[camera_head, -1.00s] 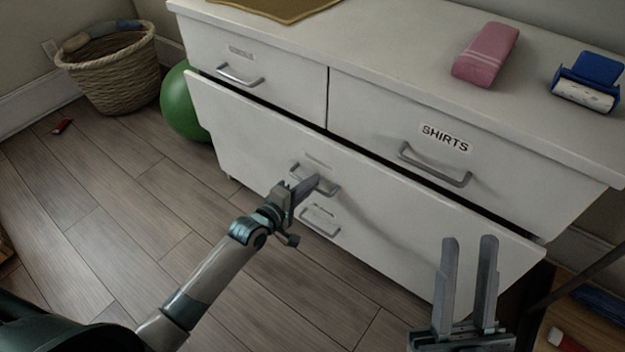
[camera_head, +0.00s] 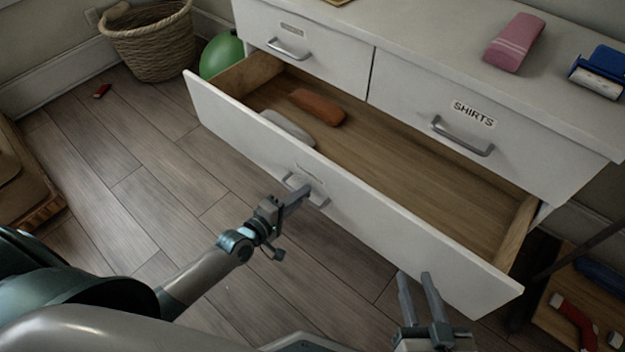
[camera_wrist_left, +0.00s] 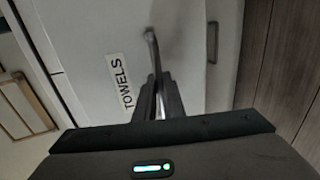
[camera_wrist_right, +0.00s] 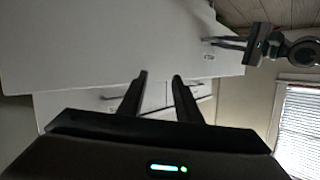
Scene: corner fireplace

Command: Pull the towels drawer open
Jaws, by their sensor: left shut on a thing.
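The towels drawer (camera_head: 400,235) is a wide white drawer standing well out of the dresser, with its wooden inside in view. A brown rolled item (camera_head: 318,106) and a light grey one (camera_head: 287,128) lie at its left end. My left gripper (camera_head: 297,197) is shut on the drawer's grey handle (camera_head: 320,199). In the left wrist view the handle (camera_wrist_left: 151,48) runs up from between the fingers, beside the TOWELS label (camera_wrist_left: 122,81). My right gripper (camera_head: 416,282) is open and empty in front of the drawer's right part; its parted fingers (camera_wrist_right: 160,80) show in the right wrist view.
Above are two shut drawers, one labelled SHIRTS (camera_head: 473,115). A pink rolled towel (camera_head: 514,42) and a blue item (camera_head: 598,73) lie on top. A wicker basket (camera_head: 150,42) and green ball (camera_head: 221,57) stand at left. A small red object (camera_head: 102,90) lies on the floor.

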